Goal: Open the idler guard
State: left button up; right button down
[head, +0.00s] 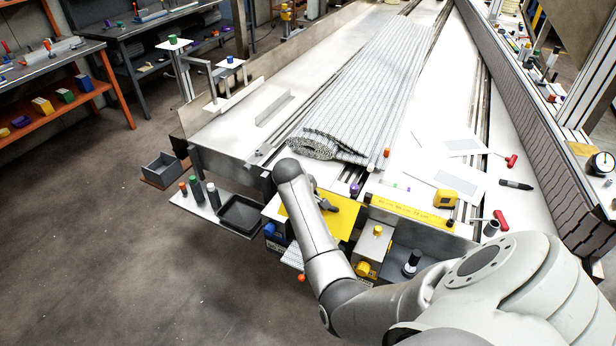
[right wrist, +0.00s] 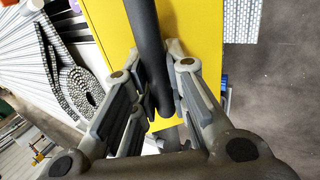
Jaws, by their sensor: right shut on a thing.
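The idler guard looks to be the yellow panel (head: 346,219) at the near end of the conveyor, partly hidden by my right arm in the head view. It fills the middle of the right wrist view as a yellow face (right wrist: 110,22). A dark round bar (right wrist: 146,40) runs in front of this face, apparently its handle. My right gripper (head: 327,204) is at the panel, with its fingers (right wrist: 157,80) shut around the bar. How far the panel is tilted is hard to tell. My left gripper is not in view.
A rolled grey belt (head: 350,100) lies on the white conveyor bed (head: 240,125). A yellow tape measure (head: 445,198), a marker (head: 516,184) and red-handled tools (head: 501,220) lie at the right. A black tray (head: 241,214) is left of the panel; a yellow-knobbed box (head: 374,248) is right of it.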

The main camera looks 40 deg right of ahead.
jog(key=shift+g+y, duration=0.4)
jog(key=shift+y, duration=0.5)
jog(key=d+r+p, duration=0.1)
jog(key=p, duration=0.1)
jog(key=w+d+r+p, duration=0.1)
jog(key=r, duration=0.1)
jog(key=shift+d+r+p, duration=0.25)
jog(key=shift+p, duration=0.15)
jog(key=d, duration=0.1)
jog(key=w+d+r+y, duration=0.1)
jog(key=d+r+g+y, duration=0.1)
jog(key=shift+w+d+r, duration=0.15)
jog(key=shift+w+d, duration=0.15)
jog(key=shift+w, duration=0.05)
jog(key=shift+w+d+r+y+b, duration=0.25)
jog(key=shift+d+r+b, duration=0.1)
jog(key=shift+d, duration=0.2)
jog(key=shift+w+d+r+y+b, duration=0.15)
jog(key=shift+w+d+r+b, duration=0.15)
jog(key=shift+d, duration=0.25)
jog(key=c, duration=1.7)
grip_release()
jog(key=shift+s, duration=0.15)
jog(key=r, duration=0.8)
jog(key=a+r, duration=0.1)
jog(key=r, duration=0.3)
jog(key=shift+s, duration=0.2)
